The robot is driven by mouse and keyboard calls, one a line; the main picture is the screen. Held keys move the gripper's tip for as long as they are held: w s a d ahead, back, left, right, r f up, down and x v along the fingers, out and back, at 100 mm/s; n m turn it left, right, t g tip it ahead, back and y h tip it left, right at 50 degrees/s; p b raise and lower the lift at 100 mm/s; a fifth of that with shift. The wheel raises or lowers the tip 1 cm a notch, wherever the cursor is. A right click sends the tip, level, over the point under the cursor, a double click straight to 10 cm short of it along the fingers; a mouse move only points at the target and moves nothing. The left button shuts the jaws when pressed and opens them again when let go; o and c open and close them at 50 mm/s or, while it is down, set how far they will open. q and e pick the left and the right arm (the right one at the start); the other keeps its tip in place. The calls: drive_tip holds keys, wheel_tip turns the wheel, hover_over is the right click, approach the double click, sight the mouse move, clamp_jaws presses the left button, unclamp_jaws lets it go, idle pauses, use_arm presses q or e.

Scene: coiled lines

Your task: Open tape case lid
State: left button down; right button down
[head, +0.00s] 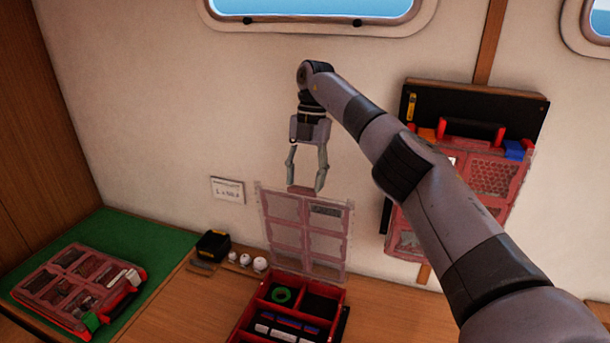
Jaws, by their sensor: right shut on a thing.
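The tape case (238,329) is a red box on the wooden counter at the bottom middle. Its clear, pink-framed lid (306,232) stands raised, close to upright, at the back of the case. My left gripper is not in view.
A closed pink-red case (65,290) lies on a green mat (137,235) at left. A small black box (212,245) and several white round items stand behind the tape case. A red case hangs on the wall panel (470,108) at right, behind my arm.

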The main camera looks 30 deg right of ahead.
drive_tip(key=c, duration=1.1)
unclamp_jaws()
drive_tip(key=shift+s+d+f, duration=0.15)
drive_tip(key=shift+d+f, duration=0.1)
drive_tip(key=shift+f, duration=0.6)
drive_tip(key=shift+o, duration=1.2)
drive_tip(key=shift+w+d+f, duration=0.15)
drive_tip(key=shift+w+d, duration=0.05)
drive_tip(key=shift+w, duration=0.05)
drive_tip(key=shift+o, duration=0.7)
drive_tip(key=shift+w+d+f, duration=0.15)
drive_tip(key=shift+w+d, duration=0.1)
drive_tip(key=shift+d, duration=0.1)
drive_tip(key=shift+a+r, duration=0.3)
drive_tip(key=shift+a, duration=0.15)
